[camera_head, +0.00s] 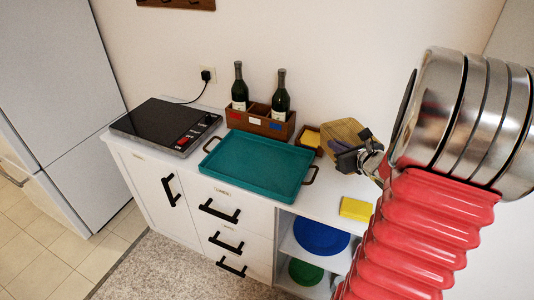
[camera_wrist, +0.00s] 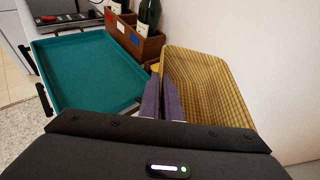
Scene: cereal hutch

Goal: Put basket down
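A yellow woven basket (camera_head: 347,129) is at the right end of the counter, beside the wall, partly hidden by my gripper. In the wrist view the basket (camera_wrist: 222,82) fills the right side and looks empty and tilted. My gripper (camera_head: 338,147) is at the basket's near left side. In the wrist view its two purple fingers (camera_wrist: 165,98) are close together with the basket's left wall pinched between them. I cannot tell whether the basket's underside touches the counter.
A teal tray (camera_head: 258,163) lies left of the basket. Behind it stands a wooden caddy (camera_head: 260,120) with two bottles. A small box with a yellow item (camera_head: 311,137) is beside the basket. A yellow block (camera_head: 355,209) lies near the counter's front edge. A black hob (camera_head: 165,125) is far left.

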